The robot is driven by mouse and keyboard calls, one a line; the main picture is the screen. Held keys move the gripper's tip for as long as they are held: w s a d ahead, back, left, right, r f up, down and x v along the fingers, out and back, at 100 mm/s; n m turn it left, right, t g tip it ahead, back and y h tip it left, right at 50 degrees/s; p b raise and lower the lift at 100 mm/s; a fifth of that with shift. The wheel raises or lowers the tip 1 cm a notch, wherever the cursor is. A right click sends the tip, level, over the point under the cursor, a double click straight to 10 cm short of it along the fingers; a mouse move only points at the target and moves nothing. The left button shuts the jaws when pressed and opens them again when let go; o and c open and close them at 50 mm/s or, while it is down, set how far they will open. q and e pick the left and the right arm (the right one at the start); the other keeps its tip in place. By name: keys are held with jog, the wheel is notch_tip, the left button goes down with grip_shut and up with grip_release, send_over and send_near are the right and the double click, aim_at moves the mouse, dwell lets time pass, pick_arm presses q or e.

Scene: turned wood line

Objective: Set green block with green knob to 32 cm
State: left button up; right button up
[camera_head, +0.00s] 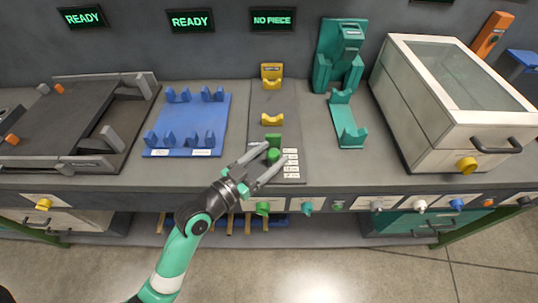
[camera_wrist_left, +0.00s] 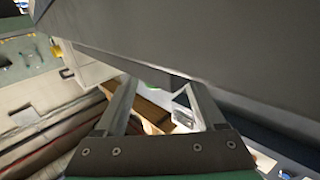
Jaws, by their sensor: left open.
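The green block (camera_head: 275,140) stands on a dark grey plate (camera_head: 264,97), near the plate's front end. Its round green knob (camera_head: 273,155) faces the front. White labels (camera_head: 291,164) run beside it on the right; their text is too small to read. My left gripper (camera_head: 277,151) is open, with one finger on each side of the knob in the head view. I cannot tell whether either finger touches it. In the left wrist view the open fingers (camera_wrist_left: 162,100) show with only a thin green edge (camera_wrist_left: 152,85) between them. My right gripper is not in view.
Yellow rests (camera_head: 271,119) stand behind the block on the plate. A blue fixture (camera_head: 187,122) is to the left, a teal cradle (camera_head: 346,122) to the right, and a white lidded box (camera_head: 452,100) further right. Coloured knobs (camera_head: 263,208) line the bench front. A screen (camera_head: 272,19) reads "NO PIECE".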

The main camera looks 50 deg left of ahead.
pick_arm(q)
jog(key=shift+s+d+f, duration=0.1)
jog(key=s, duration=1.1)
jog(key=shift+s+d, duration=0.25)
jog(key=shift+d, duration=0.1)
